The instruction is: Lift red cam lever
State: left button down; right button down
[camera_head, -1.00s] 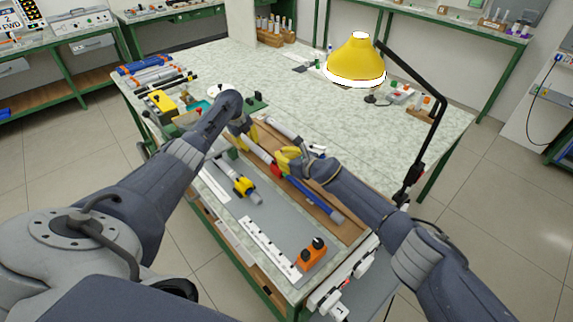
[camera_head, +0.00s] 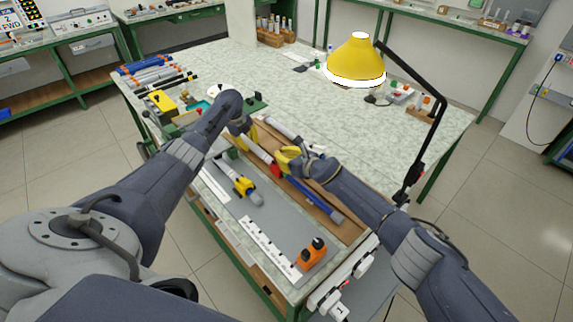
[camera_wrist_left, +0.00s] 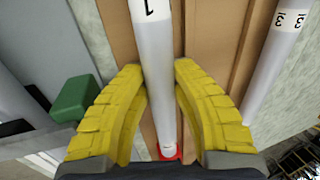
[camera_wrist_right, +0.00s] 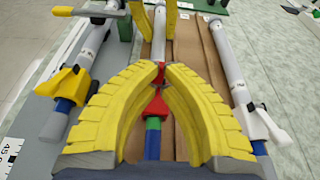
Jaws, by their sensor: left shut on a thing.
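The red cam lever (camera_wrist_right: 155,104) stands at the end of the pale rod blank (camera_wrist_left: 155,70), which is marked 1. It also shows as a red spot in the head view (camera_head: 276,170). My left gripper (camera_head: 243,128) is shut around that rod; its yellow fingers press on both sides in the left wrist view (camera_wrist_left: 160,85). My right gripper (camera_head: 285,157) is at the lever. In the right wrist view its fingertips (camera_wrist_right: 160,68) stand either side of the lever's narrow upper part, with a small gap; the fingers partly hide contact.
Another rod, marked 3 (camera_wrist_left: 280,55), lies parallel on the right. A rod with a yellow clamp (camera_head: 243,186) lies on the left. A white scale strip (camera_head: 268,247) and an orange-and-black device (camera_head: 312,252) are nearer. A yellow lamp (camera_head: 356,60) hangs over the bench.

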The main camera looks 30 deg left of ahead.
dwell(0.6)
jog(key=shift+r, duration=0.75)
jog(key=shift+d+r, duration=0.1)
